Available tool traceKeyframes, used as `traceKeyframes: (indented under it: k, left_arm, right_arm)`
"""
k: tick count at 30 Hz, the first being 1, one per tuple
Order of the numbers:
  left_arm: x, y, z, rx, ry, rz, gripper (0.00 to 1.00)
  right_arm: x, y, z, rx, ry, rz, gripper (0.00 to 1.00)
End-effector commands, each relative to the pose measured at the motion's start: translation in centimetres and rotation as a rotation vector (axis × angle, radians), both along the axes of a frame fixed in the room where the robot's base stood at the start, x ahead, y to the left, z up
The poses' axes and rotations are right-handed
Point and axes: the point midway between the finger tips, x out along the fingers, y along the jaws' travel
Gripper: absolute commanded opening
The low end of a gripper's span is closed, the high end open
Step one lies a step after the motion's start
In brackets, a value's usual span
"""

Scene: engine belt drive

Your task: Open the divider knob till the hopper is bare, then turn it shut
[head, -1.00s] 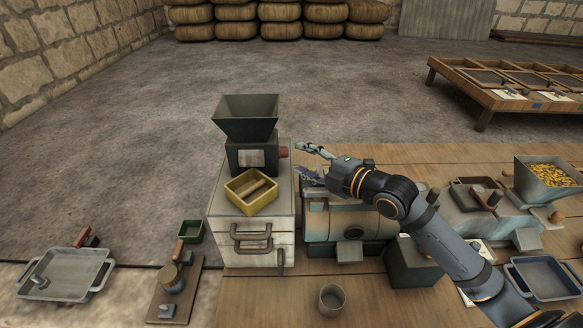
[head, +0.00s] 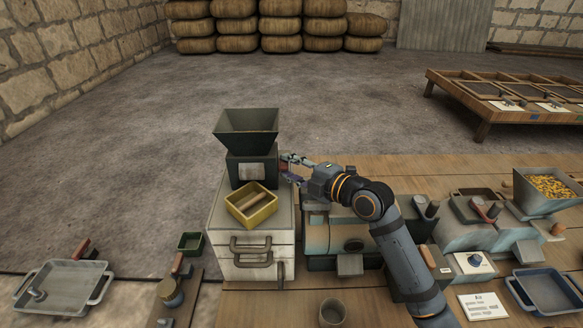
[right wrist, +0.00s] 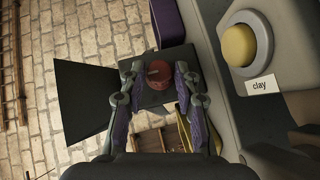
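The divider is a dark green box (head: 239,172) with a flared hopper (head: 246,127) on top, standing on a pale cabinet (head: 226,222). I see no grain in the hopper, but its bottom is too dark to be sure. The red-brown divider knob (right wrist: 158,75) is on the box's side, with a slot mark on its face; in the head view my gripper mostly hides it. My right gripper (head: 284,167) is at the knob, its fingers open on either side of it (right wrist: 156,73), with gaps showing. My left gripper is not in view.
A yellow partitioned tray (head: 266,213) sits on the cabinet before the divider. Right of it stands a grey-green machine (head: 322,235); farther right, another hopper (head: 550,186) holds yellow grains. A cup (head: 332,312) stands in front. The wrist view shows a "clay" label (right wrist: 261,85).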

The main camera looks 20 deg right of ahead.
Motion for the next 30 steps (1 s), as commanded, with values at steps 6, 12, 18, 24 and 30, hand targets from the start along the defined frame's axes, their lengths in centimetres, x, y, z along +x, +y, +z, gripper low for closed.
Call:
traceKeyframes:
  k: [6, 12, 18, 24, 30]
  left_arm:
    - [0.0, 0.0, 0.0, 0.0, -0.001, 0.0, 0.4]
    - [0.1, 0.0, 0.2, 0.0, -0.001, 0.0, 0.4]
    - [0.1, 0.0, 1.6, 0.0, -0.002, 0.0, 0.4]
    - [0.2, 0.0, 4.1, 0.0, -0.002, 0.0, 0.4]
    - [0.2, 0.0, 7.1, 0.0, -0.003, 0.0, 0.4]
  right_arm:
    - [0.0, 0.0, 0.0, 0.0, 0.0, 0.0, 0.0]
    - [0.0, 0.0, 0.1, 0.003, 0.009, 0.0, 0.0]
    - [0.0, 0.0, 0.6, 0.02, 0.072, 0.0, 0.0]
    - [0.1, 0.0, 1.1, 0.06, 0.209, 0.0, 0.0]
    - [0.3, -0.1, 1.4, 0.112, 0.39, 0.0, 0.0]
